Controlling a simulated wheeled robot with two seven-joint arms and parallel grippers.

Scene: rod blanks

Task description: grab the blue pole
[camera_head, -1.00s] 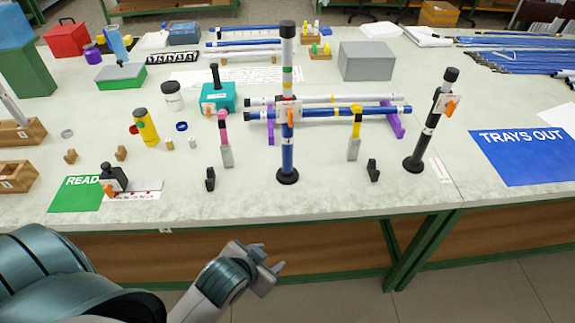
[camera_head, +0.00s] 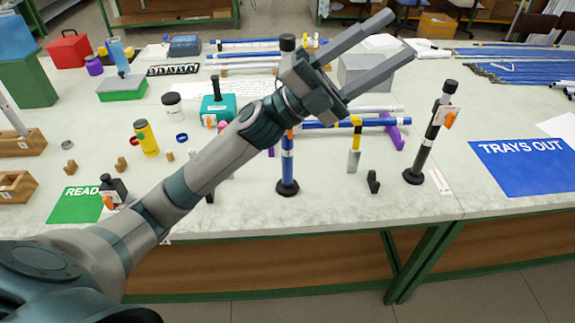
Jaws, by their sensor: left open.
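An upright pole with a blue lower part (camera_head: 287,165) stands on a round black base at the middle of the table. Its upper part is hidden behind my left arm, with only the black cap showing above. A blue pole (camera_head: 372,122) lies level on a purple rack (camera_head: 394,134) behind it, beside a white pole (camera_head: 372,109); their left ends are hidden by my arm. My left gripper (camera_head: 400,36) is open and empty, its fingers pointing up and right. It appears in front of the pole's top and overlaps it in the picture. My right gripper is not in view.
A dark upright pole (camera_head: 430,140) stands to the right, with a blue mat (camera_head: 525,163) beyond it. A grey box (camera_head: 362,72) stands behind the rack. A small yellow-topped stand (camera_head: 354,158) and a black clip (camera_head: 373,182) sit near the front. A teal box (camera_head: 230,105) is at left.

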